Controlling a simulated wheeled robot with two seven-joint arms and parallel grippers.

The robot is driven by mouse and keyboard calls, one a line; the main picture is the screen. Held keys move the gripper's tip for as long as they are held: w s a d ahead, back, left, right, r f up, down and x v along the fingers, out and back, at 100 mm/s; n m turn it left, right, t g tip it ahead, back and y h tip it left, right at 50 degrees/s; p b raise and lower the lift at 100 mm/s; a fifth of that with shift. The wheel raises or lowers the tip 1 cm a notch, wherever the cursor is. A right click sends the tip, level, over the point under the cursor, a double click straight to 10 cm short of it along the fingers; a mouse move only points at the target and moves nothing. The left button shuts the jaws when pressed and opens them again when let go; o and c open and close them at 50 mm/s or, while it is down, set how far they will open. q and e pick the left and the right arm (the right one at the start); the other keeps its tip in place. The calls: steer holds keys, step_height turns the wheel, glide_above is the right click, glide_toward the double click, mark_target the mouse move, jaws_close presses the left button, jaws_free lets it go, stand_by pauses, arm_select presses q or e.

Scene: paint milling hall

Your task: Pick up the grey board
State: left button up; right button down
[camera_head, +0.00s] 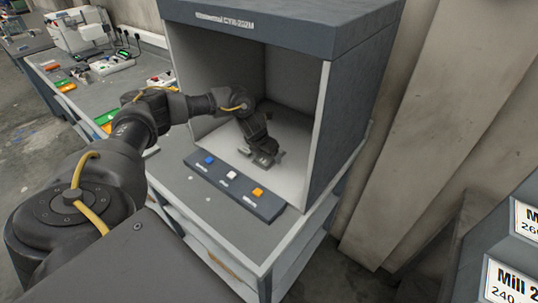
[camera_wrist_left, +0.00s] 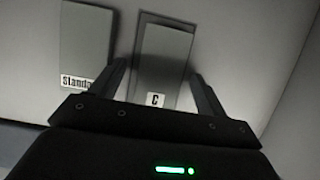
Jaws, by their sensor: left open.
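In the left wrist view a grey board labelled "C" (camera_wrist_left: 163,55) lies on the pale floor, with a darker edge or backing around it. A second grey board, with a label starting "Standa" (camera_wrist_left: 86,40), lies to its left. My left gripper (camera_wrist_left: 160,75) is open, its fingers on either side of the lower part of the "C" board; I cannot tell whether they touch it. In the head view my left gripper (camera_head: 266,158) reaches down inside the open grey booth (camera_head: 285,22) and mostly hides the boards. My right gripper is not in view.
A panel with blue, white and orange buttons (camera_head: 233,187) runs along the booth's front edge. The booth's walls and roof surround my gripper. A bench (camera_head: 98,92) with devices and cables stands at the left. Mill labels (camera_head: 512,285) show at the lower right.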

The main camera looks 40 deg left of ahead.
arm_select(q)
steer(key=shift+f, duration=0.15)
steer(key=c, duration=1.1)
steer(key=shift+c, duration=0.2)
